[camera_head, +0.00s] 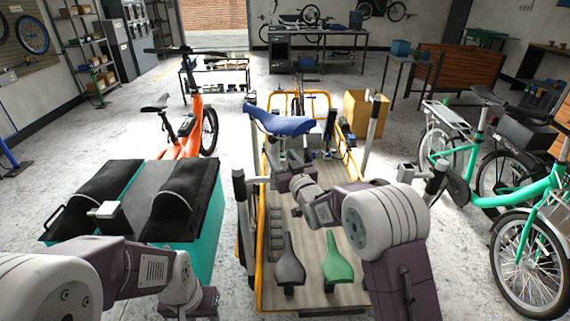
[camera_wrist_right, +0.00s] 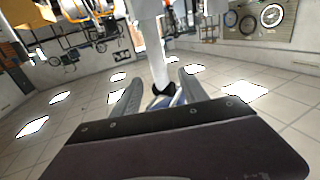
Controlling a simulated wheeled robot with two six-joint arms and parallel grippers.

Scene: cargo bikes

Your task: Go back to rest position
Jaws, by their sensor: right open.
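My right gripper (camera_head: 284,160) is open, over the cargo bed just below a blue saddle (camera_head: 281,122). In the right wrist view its two fingers (camera_wrist_right: 160,95) stand apart. Between them, a pale post (camera_wrist_right: 158,60) and a bit of blue with a dark clamp show beyond the fingertips; I cannot tell whether they touch. My left arm comes in low at the left, and its gripper end (camera_head: 204,302) is at the bottom edge, right by the teal box. Its fingers are too unclear to tell their state.
A grey saddle (camera_head: 288,264) and a green saddle (camera_head: 338,262) are in the wooden cargo bed (camera_head: 312,284). A teal box (camera_head: 208,208) with black pads stands at left. An orange bike (camera_head: 190,130) is behind it; a green bike (camera_head: 520,194) stands right. Floor between is clear.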

